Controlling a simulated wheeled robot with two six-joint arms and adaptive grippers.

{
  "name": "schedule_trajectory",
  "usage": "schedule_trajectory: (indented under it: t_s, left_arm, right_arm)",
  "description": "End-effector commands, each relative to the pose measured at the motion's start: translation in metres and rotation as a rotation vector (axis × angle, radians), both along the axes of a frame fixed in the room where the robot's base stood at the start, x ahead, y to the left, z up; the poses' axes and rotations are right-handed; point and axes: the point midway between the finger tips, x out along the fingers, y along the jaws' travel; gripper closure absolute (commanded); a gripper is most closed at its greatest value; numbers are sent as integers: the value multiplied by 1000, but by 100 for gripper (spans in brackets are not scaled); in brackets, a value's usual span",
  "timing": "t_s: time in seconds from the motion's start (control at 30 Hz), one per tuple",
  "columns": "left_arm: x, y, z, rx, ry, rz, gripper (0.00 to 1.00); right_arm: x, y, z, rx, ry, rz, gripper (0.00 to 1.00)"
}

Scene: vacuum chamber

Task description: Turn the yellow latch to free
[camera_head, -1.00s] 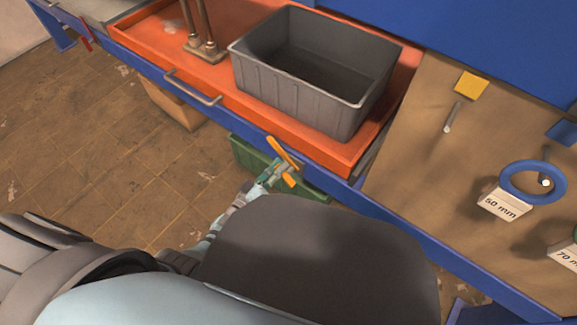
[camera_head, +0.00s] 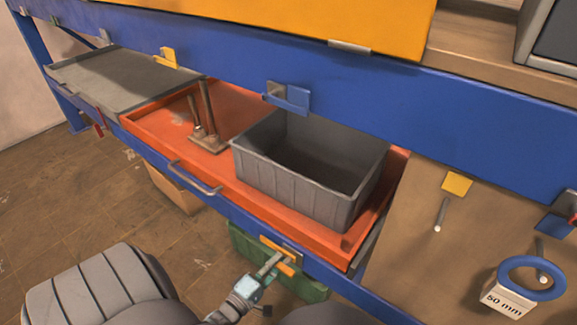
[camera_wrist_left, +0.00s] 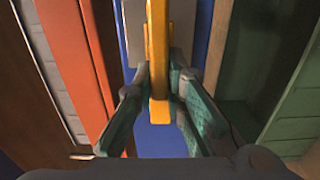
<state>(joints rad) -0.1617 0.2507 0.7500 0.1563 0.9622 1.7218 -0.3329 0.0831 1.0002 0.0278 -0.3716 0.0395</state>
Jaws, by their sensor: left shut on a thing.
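A yellow-orange latch (camera_head: 274,245) sits on a small grey plate on the blue front rail, below the orange drawer. It lies slanted in the head view. My left gripper (camera_head: 277,263) is at the latch, coming from below left. In the left wrist view, the fingers of the left gripper (camera_wrist_left: 160,90) are on both sides of the yellow latch bar (camera_wrist_left: 158,38), shut on it. The bar runs lengthwise up the picture between the fingers. The fingers hide part of the latch. My right gripper is not in view.
A grey bin (camera_head: 305,190) and a metal fixture (camera_head: 207,140) are in the orange drawer (camera_head: 225,178), which has a front handle (camera_head: 195,180). A green crate (camera_head: 243,245) stands below the rail. A blue ring (camera_head: 532,277) is at right. Another yellow latch (camera_head: 168,58) is on the upper beam.

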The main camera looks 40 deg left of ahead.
Motion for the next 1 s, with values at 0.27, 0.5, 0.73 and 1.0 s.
schedule_trajectory:
  t_s: [0.27, 0.5, 0.73, 1.0]
  left_arm:
    - [-7, 1, -4, -29, 5, 10, 100]
    - [-6, 1, -4, -29, 5, 9, 100]
    - [-5, 2, -3, -26, 3, 10, 68]
    - [-11, 2, -2, -25, 2, 12, 68]
  right_arm:
    - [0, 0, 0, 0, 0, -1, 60]
    - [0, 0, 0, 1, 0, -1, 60]
    - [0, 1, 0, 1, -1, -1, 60]
    - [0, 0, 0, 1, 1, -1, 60]
